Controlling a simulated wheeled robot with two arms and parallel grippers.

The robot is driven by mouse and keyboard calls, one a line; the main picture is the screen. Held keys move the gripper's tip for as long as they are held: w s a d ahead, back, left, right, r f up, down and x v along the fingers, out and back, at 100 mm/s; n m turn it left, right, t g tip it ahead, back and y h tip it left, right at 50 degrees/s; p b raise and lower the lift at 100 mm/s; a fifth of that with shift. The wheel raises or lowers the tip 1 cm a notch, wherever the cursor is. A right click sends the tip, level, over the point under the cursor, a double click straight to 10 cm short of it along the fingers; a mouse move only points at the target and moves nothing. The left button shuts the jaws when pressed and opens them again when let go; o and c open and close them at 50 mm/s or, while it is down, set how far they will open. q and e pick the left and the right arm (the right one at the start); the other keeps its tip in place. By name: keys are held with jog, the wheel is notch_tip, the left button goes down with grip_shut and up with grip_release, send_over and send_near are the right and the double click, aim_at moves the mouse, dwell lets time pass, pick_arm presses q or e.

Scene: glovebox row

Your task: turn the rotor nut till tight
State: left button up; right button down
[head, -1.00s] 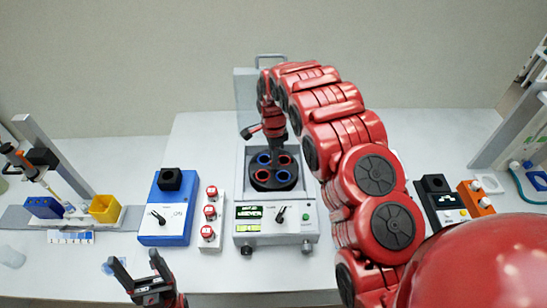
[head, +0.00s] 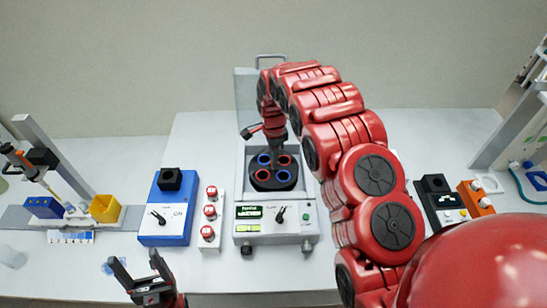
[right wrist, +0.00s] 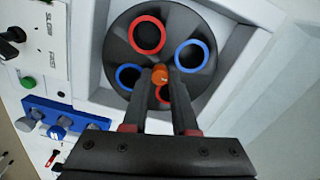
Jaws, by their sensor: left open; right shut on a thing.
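The rotor nut is a small orange knob (right wrist: 160,73) at the centre of the dark round rotor (right wrist: 122,50) in the right wrist view. The rotor has red-ringed and blue-ringed holes and sits in the open centrifuge (head: 303,221). My right gripper (right wrist: 164,82) is shut on the nut, one finger on each side. In the head view my right gripper (head: 275,137) reaches down over the rotor (head: 273,183), and the nut is hidden there. My left gripper (head: 134,272) is open and empty near the table's front edge.
Left of the centrifuge stand a strip with red-capped items (head: 209,212) and a blue device (head: 165,222) with a dial. A yellow bin (head: 105,209) is further left. A black device (head: 437,195) and an orange block (head: 476,198) stand at right.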

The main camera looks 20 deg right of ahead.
jog(key=shift+r, duration=0.1)
jog(key=c, duration=0.7)
grip_release()
notch_tip(320, 180, up, 17)
jog(key=p, duration=1)
jog(key=shift+r, duration=0.1)
jog(key=shift+s, duration=0.1)
